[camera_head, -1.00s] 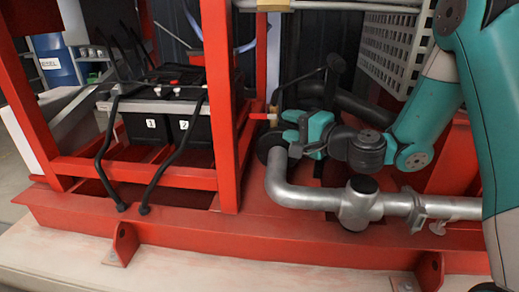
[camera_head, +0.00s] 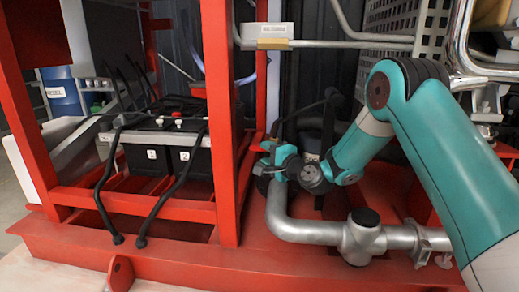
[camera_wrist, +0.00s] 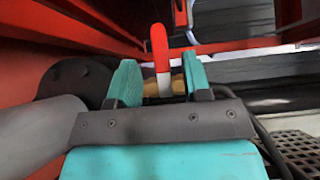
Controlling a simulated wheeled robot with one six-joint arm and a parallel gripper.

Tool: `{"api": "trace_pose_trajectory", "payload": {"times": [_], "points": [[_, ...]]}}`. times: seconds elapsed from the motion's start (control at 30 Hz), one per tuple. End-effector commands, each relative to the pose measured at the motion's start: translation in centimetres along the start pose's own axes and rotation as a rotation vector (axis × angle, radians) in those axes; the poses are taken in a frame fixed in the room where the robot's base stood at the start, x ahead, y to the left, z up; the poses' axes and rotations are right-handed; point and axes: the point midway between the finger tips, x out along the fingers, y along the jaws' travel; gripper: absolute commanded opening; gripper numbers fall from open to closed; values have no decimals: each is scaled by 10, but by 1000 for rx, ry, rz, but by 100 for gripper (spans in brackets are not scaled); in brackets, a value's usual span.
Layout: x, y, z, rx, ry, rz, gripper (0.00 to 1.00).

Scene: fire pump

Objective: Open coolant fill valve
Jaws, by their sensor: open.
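The coolant fill valve lever (camera_wrist: 160,48), red with a pale lower part, stands upright in the wrist view. A brass-coloured valve body (camera_wrist: 178,85) shows behind and below it. My gripper (camera_wrist: 160,84) is open, with one teal finger on each side of the lever's lower part. Gaps show on both sides, and I see no contact. In the head view my gripper (camera_head: 268,160) is by the upper end of the grey pipe, beside the red frame post. It hides most of the valve there.
A thick grey pipe (camera_head: 300,230) with a capped tee runs below my arm. A red post (camera_head: 222,130) stands close left of the gripper. Black batteries (camera_head: 165,155) with cables sit further left. A perforated panel (camera_head: 400,40) and a horizontal rail (camera_head: 360,44) are above.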

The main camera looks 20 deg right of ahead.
Motion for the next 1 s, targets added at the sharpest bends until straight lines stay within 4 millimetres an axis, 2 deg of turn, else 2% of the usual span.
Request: {"api": "trace_pose_trajectory", "payload": {"times": [0.1,0.23,0.6,0.8,1.0], "points": [[20,1,1,-2,-2,-2,45],[32,1,1,-1,-1,0,45],[38,0,0,2,1,1,45],[37,0,0,2,1,1,0],[38,0,0,4,2,0,0]]}}
